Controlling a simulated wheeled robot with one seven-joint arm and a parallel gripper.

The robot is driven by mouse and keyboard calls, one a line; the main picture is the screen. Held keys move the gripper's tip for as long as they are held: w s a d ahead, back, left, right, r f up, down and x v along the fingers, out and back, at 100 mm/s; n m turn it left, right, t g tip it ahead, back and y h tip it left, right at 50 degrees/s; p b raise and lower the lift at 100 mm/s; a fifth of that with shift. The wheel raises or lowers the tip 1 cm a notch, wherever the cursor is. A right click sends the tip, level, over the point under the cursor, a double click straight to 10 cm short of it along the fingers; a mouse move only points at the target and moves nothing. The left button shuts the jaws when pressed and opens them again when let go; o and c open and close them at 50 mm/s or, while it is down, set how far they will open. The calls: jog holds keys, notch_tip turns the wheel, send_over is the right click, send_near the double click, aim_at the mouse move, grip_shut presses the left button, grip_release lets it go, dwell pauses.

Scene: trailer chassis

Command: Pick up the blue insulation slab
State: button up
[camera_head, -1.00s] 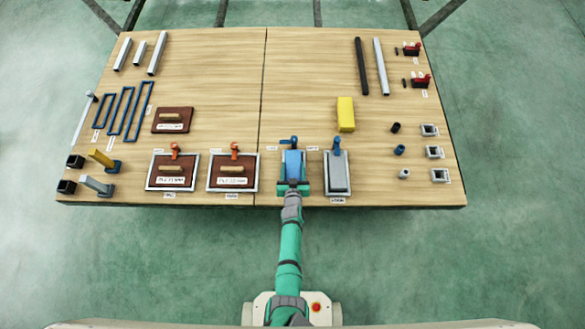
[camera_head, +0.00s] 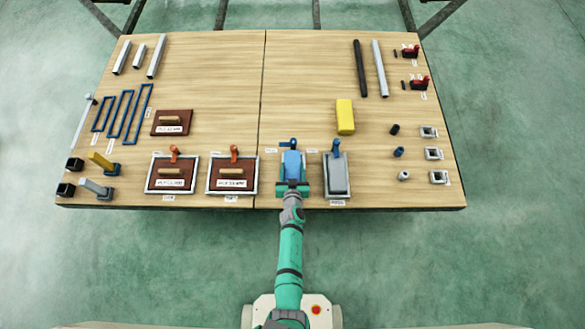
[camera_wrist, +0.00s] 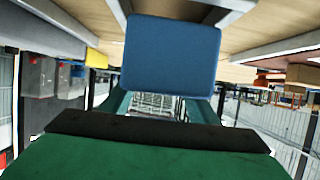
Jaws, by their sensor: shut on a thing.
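The blue insulation slab (camera_head: 292,162) is at the front edge of the table, just right of the centre seam. In the wrist view the slab (camera_wrist: 172,52) fills the upper middle as a blue block with rounded corners. My gripper (camera_head: 292,184) reaches in from the front and is shut on the slab. Its teal fingers show at either side of the slab's near end. The gripper hides that near end in the head view. I cannot tell how much clearance there is under the slab.
A grey slab in a tray (camera_head: 337,197) with a blue clamp stands close on the right. A brown panel in a frame (camera_head: 209,190) with an orange clamp is on the left. A yellow block (camera_head: 345,116) lies behind to the right. The table's back middle is clear.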

jog(key=shift+s+a+r, duration=0.15)
jog(key=shift+r, duration=0.05)
